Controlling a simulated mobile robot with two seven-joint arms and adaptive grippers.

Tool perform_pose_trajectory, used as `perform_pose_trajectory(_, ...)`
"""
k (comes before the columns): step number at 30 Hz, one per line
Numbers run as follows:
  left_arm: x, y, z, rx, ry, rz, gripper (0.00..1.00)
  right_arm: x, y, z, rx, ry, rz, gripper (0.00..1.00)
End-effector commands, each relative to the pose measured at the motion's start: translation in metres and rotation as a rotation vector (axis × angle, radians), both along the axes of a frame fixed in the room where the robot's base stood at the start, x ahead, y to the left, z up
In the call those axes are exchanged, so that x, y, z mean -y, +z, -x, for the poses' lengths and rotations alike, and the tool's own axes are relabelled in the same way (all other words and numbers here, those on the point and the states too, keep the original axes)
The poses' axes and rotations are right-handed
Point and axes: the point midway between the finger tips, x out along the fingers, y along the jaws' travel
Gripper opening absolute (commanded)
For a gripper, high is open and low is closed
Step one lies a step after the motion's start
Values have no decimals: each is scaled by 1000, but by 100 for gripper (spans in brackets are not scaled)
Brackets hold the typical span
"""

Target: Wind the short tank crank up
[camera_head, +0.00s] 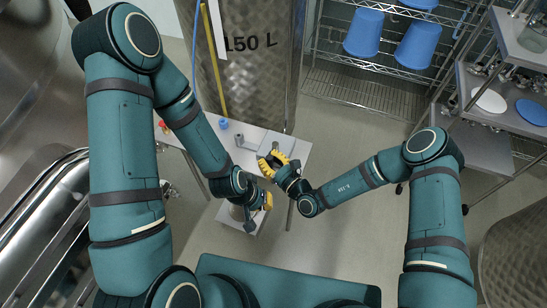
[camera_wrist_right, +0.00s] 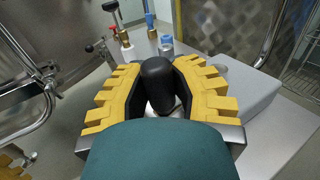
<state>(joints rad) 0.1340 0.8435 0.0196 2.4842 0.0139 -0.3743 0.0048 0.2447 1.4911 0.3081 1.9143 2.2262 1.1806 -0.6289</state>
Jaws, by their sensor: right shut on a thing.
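My right gripper (camera_head: 273,163) reaches in from the right, beside the small grey table below the tall steel tank. In the right wrist view its two yellow toothed fingers (camera_wrist_right: 160,88) are shut around an upright black knob, which I take to be the crank handle (camera_wrist_right: 158,80). The crank's arm and shaft are hidden behind my fingers and wrist. My left gripper (camera_head: 258,205) hangs lower and left of the right one, with yellow fingers partly showing. Its opening is unclear, and nothing can be seen in it. The short tank cannot be clearly told.
The tall steel tank marked 150 L (camera_head: 245,75) stands behind the grey table (camera_head: 228,138), which carries small blue and grey fittings. Shelves (camera_head: 485,150) stand right. Floor between is clear.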

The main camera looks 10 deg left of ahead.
Motion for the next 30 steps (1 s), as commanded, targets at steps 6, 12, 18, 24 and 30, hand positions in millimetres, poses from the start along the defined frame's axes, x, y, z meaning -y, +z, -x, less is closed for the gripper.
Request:
perform_pose_trajectory(6, 0, 3, 0, -1, 0, 1, 0, -9, -2, 8, -10, 20, 0, 0)
perform_pose_trajectory(12, 0, 4, 0, -1, 0, 1, 0, -10, -3, 8, -11, 20, 1, 0)
perform_pose_trajectory(18, 0, 4, 0, -1, 0, 1, 0, -9, -3, 8, -11, 21, 1, 0)
perform_pose_trajectory(24, 0, 4, 0, -1, 0, 1, 0, -8, -2, 6, -9, 15, 0, 56)
perform_pose_trajectory(30, 0, 4, 0, -1, 0, 1, 0, -7, -1, 3, -6, 9, 1, 56)
